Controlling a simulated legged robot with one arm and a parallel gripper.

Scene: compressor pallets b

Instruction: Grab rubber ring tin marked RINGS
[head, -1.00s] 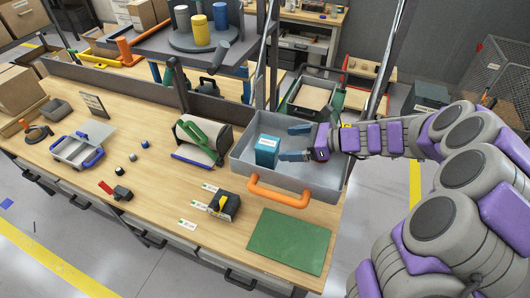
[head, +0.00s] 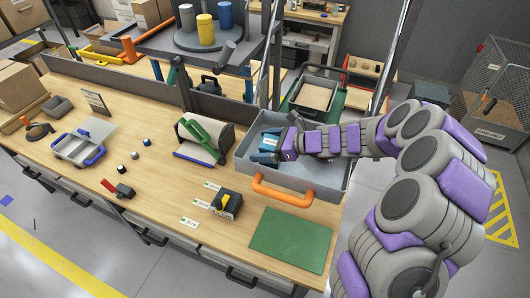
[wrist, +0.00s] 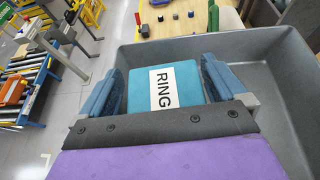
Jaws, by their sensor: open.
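The rubber ring tin (wrist: 152,98) is a teal box with a white label on top; "RING" is readable in the wrist view and the rest is hidden. It sits inside the grey tray (head: 322,181) at the right of the bench. In the head view the tin (head: 270,140) is partly hidden by my gripper (head: 272,144). In the wrist view my gripper (wrist: 164,88) is open, one blue finger on each side of the tin. Whether the fingers touch it I cannot tell.
The tray's walls surround the tin, with an orange handle (head: 282,191) at its front. A green mat (head: 291,240) lies in front. A paper roll holder (head: 206,140) stands left of the tray. A post rises behind the tray.

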